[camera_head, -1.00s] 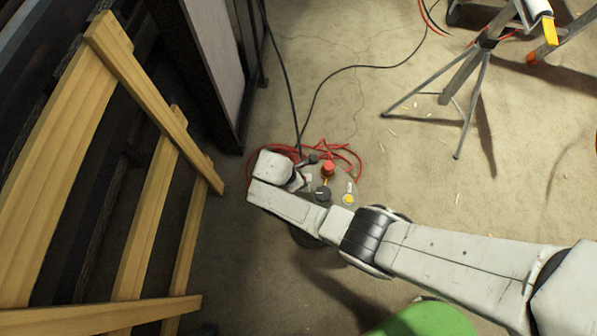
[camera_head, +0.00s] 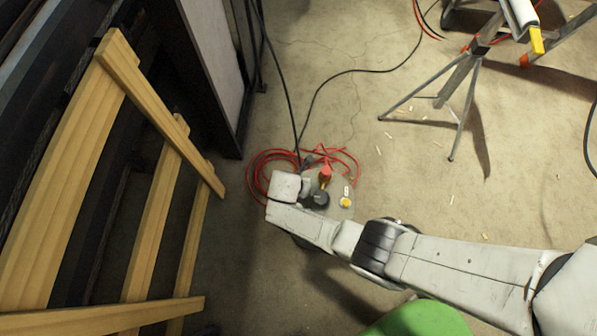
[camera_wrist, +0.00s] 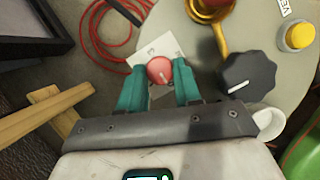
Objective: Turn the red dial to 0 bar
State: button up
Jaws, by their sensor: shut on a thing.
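The red dial (camera_wrist: 159,70) is a small round knob on a white plate (camera_wrist: 150,48) in the wrist view. My gripper (camera_wrist: 158,82) has its two teal fingers on either side of the dial and is shut on it. The dial's scale and pointer cannot be read. In the head view my wrist hides the dial and the fingers. The panel (camera_head: 343,184) that carries it is a grey-green rounded top.
A dark grey knob (camera_wrist: 248,76) with a white mark sits right of the dial. A yellow button (camera_wrist: 299,36) and a red-and-brass fitting (camera_wrist: 212,10) are also on the panel. Red hose (camera_head: 262,172) lies coiled behind. A wooden frame (camera_head: 150,215) stands left, a tripod (camera_head: 462,85) right.

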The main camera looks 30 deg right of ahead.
jog(key=shift+a, duration=0.1)
jog(key=o, duration=1)
jog(key=shift+o, duration=0.2)
jog(key=shift+r, duration=0.15)
jog(key=p+v, duration=0.5)
jog(key=v, duration=0.5)
jog(key=shift+r+p, duration=0.25)
jog(key=shift+p, duration=0.05)
